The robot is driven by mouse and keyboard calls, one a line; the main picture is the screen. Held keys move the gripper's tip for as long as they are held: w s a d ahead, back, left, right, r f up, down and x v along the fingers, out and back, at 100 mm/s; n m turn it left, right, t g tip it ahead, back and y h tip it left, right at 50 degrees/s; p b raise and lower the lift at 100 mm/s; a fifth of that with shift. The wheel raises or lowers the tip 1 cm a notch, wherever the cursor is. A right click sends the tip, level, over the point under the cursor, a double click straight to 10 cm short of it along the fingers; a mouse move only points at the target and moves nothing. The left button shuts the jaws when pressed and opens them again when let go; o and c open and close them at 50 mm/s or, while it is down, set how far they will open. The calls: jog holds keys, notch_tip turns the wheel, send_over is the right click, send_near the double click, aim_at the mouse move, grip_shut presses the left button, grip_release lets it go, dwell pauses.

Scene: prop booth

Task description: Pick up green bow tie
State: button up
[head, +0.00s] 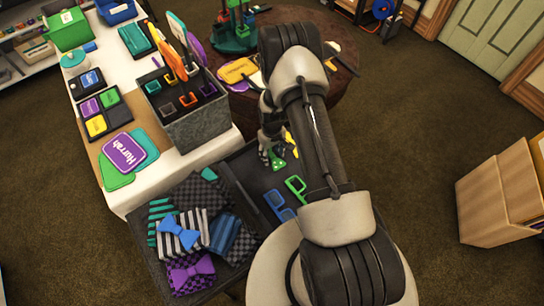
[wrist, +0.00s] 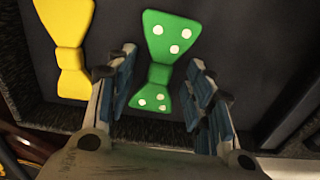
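The green bow tie with white dots (wrist: 161,68) lies on the dark tray floor in the wrist view. In the head view it shows in part (head: 277,160) beside my gripper (head: 270,150). In the wrist view my gripper (wrist: 161,78) is open, with one blue-padded finger on each side of the bow tie's lower half. No contact with either finger is clear. A yellow bow tie (wrist: 68,45) lies just left of the left finger; in the head view my arm partly hides it.
The dark tray (head: 240,207) also holds green glasses (head: 297,188), blue glasses (head: 277,205) and, in its left part, ties and a blue bow tie (head: 178,232). A grey box of props (head: 190,125) stands on the white table behind. A tray wall (wrist: 293,120) is right of the fingers.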

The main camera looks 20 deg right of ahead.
jog(key=c, duration=0.7)
jog(key=shift+r, duration=0.15)
jog(key=shift+c, duration=0.2)
